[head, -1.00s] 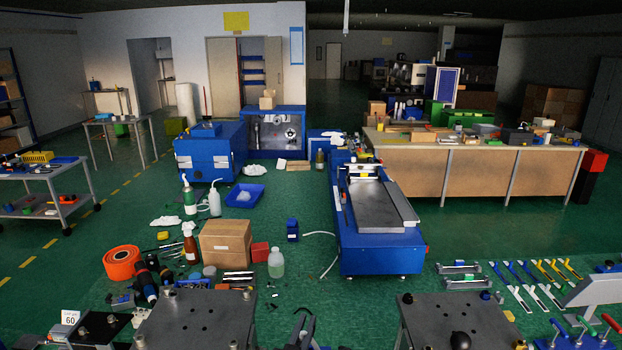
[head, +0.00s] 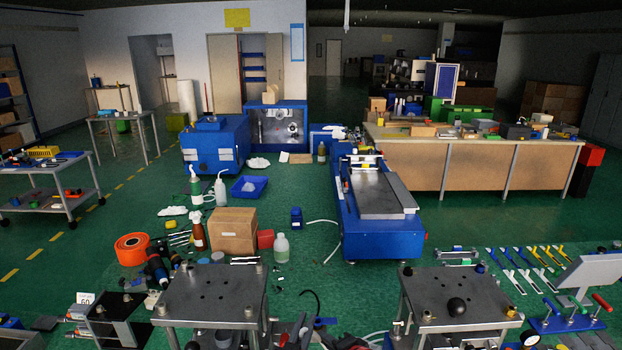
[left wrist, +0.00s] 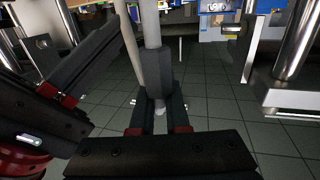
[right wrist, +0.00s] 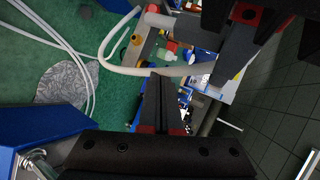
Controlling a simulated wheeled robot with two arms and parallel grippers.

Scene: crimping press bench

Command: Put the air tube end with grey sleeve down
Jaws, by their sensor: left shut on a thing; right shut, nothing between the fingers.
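In the left wrist view my left gripper (left wrist: 157,90) is shut on the dark grey sleeve (left wrist: 156,62) of the air tube. The pale grey tube (left wrist: 151,25) runs up from the sleeve, and a small light end shows between the fingers. In the head view my left gripper (head: 286,336) is low at the bottom edge, between the two press tables; the sleeve is not clear there. My right gripper (right wrist: 159,88) is shut and empty, close beside my left one. A pale tube (right wrist: 130,70) passes just beyond its fingertips, and I cannot tell whether they touch.
Steel-plated press tables stand left (head: 212,292) and right (head: 455,292) of my grippers. A blue machine (head: 380,235) stands ahead. Bottles and a cardboard box (head: 234,231) crowd the left floor. White tubing (right wrist: 65,50) lies on the green floor.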

